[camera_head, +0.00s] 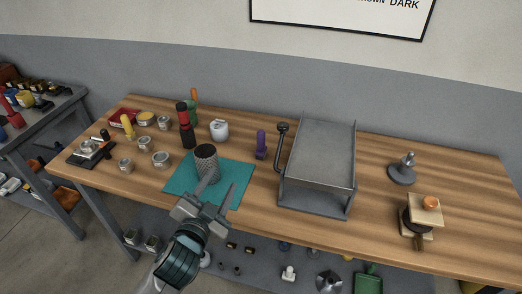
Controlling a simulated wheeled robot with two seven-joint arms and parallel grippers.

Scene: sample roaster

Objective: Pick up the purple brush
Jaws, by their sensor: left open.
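The purple brush (261,144) stands upright on the wooden table, just right of the teal mat's back right corner and left of the grey roaster's crank handle. My left gripper (222,190) reaches in from the bottom, over the front of the teal mat (237,172). Its two fingers are spread and nothing shows between them. The brush is apart from the gripper, farther back and to the right. My right gripper does not show.
A dark mesh cylinder (206,163) stands on the mat by the left fingertip. The grey roaster (318,165) with its crank handle (281,146) is right of the brush. Red-black (186,127) and white (219,129) containers stand behind the mat. Several tins are at left.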

